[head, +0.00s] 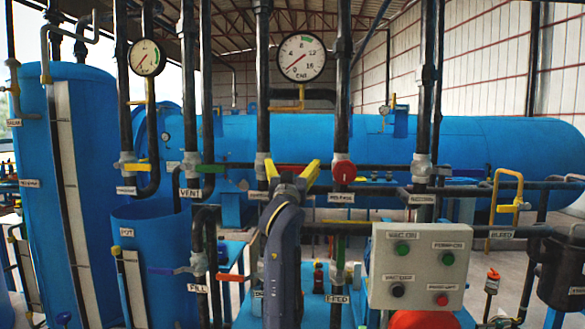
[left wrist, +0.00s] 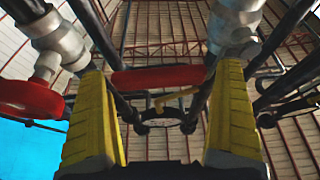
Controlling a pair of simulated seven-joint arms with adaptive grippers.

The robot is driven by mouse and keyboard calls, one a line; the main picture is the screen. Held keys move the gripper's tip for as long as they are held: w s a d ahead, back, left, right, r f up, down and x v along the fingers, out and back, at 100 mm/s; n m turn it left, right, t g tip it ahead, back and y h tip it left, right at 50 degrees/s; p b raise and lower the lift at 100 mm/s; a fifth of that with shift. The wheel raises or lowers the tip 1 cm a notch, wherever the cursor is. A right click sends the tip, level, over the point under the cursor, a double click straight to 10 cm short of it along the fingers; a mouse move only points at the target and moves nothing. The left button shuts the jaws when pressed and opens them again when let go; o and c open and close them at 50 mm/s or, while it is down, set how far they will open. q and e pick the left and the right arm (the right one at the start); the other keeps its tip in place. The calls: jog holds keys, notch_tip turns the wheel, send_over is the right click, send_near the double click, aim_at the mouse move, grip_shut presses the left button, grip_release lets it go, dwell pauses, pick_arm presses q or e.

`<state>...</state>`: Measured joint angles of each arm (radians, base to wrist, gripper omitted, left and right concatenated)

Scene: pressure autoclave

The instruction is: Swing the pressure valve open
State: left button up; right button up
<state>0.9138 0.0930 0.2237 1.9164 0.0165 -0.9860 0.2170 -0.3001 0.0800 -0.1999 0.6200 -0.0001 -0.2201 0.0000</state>
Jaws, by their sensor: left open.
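A red lever handle (head: 291,168) sits on the upright pipe below the large round gauge (head: 302,57), partly hidden behind my gripper. It is probably the pressure valve's handle, but its label is mostly covered. My left gripper (head: 292,168) has its two yellow fingers apart, one at each side of the lever. In the left wrist view the red lever (left wrist: 158,78) runs across the gap between the open fingers (left wrist: 165,85). The grey valve body (left wrist: 235,22) is at the upper right there. I cannot tell whether the fingers touch the lever. My right gripper does not show.
A red round knob (head: 343,172) on the neighbouring pipe is close to the right of my gripper. A grey control box (head: 420,268) with several buttons stands at front right. Upright pipes and the green vent lever (head: 212,168) are to the left. A blue tank (head: 480,140) lies behind.

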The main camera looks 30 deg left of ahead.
pick_arm(q)
jog(key=c, duration=1.5)
jog(key=shift+o, duration=0.2)
